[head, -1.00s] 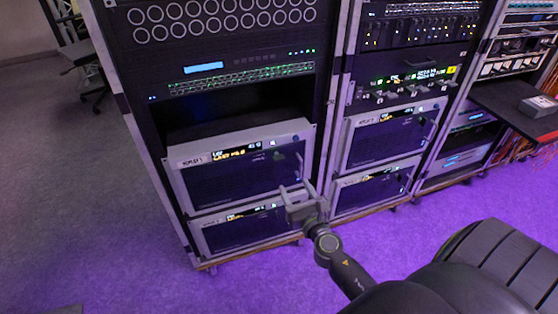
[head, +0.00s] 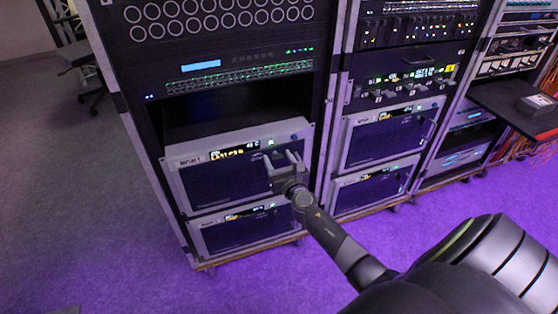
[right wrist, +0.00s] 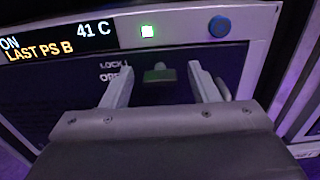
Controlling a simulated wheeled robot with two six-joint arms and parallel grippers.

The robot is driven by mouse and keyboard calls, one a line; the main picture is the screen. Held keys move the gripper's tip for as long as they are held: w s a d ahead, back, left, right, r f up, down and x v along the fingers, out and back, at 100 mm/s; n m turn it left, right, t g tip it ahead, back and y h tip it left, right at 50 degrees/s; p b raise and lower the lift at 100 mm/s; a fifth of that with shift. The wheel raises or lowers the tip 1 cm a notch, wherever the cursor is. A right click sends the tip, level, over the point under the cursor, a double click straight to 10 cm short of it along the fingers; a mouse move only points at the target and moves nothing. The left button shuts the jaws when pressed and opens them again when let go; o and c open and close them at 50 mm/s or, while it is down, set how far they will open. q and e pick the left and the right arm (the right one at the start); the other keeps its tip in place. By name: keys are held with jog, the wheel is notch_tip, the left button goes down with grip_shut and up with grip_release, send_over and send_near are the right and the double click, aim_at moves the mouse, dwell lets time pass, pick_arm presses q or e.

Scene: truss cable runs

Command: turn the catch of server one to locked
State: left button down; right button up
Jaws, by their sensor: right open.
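Server one (head: 215,185) is the grey-framed upper unit low in the left rack, with a lit display (head: 235,153) on its front. In the right wrist view its catch (right wrist: 159,76) is a small dark green bar lying about level, beside small white lettering (right wrist: 113,70) that reads roughly LOCK above OPEN. My right gripper (head: 284,160) is open in front of the server's upper right part. In the right wrist view its two fingers (right wrist: 160,86) stand either side of the catch, apart from it; the gap in depth is unclear. In the head view the gripper hides the catch. My left gripper is not in view.
A green light (right wrist: 147,31) and a blue round knob (right wrist: 219,26) sit above the catch. A second similar server (head: 245,231) is directly below. The middle rack (head: 385,140) stands close on the right. The purple-lit floor in front is clear.

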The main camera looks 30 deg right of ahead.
jog(key=c, duration=1)
